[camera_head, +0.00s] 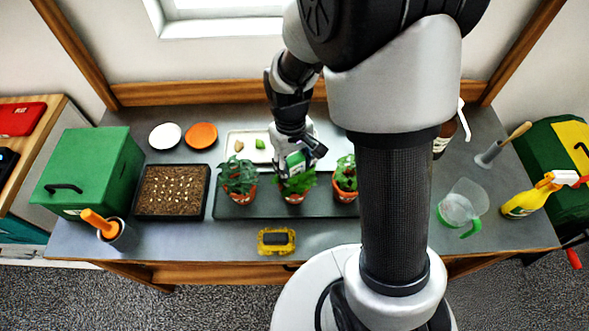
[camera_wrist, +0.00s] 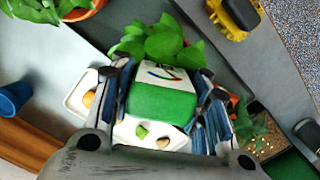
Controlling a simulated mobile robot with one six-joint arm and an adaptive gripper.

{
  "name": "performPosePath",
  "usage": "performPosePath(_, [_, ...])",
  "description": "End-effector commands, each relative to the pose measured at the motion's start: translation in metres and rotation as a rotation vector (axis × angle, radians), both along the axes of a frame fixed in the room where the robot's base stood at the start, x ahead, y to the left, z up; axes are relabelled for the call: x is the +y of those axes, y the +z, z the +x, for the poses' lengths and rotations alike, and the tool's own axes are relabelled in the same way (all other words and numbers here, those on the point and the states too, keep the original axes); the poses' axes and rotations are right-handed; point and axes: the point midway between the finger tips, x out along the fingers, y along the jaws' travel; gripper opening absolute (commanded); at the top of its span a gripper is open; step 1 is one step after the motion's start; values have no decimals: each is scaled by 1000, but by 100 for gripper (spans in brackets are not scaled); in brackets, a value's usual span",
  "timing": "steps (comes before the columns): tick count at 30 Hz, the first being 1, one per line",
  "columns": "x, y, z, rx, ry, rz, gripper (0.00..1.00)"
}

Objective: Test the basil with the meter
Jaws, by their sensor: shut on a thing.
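My gripper (camera_head: 303,152) is shut on the green and white meter (camera_head: 295,160), whose dial face shows between the fingers in the wrist view (camera_wrist: 160,80). It is over the middle of three potted plants on a dark tray (camera_head: 268,210). This middle plant (camera_head: 298,183) has broad, bright green leaves and looks like the basil; its leaves (camera_wrist: 158,40) show just beyond the meter in the wrist view. The meter's lower end and any probe are hidden, so I cannot tell whether it is in the soil.
Potted plants stand close on the left (camera_head: 238,176) and right (camera_head: 345,174). A white tray (camera_head: 234,148) with small items lies behind. A yellow object (camera_head: 276,240) sits in front. A seed tray (camera_head: 172,191) and green box (camera_head: 90,168) are left; a clear jug (camera_head: 462,206) is right.

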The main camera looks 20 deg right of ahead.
Motion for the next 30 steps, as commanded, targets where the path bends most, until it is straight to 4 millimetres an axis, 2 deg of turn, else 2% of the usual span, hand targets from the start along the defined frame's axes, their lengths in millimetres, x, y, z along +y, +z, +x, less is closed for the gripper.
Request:
performPosePath(6, [0,0,0,0,0,0,13])
performPosePath(7, [0,0,0,0,0,0,43])
performPosePath(17, [0,0,0,0,0,0,65])
performPosePath(26, [0,0,0,0,0,0,66])
performPosePath(30, [0,8,2,-3,0,0,66])
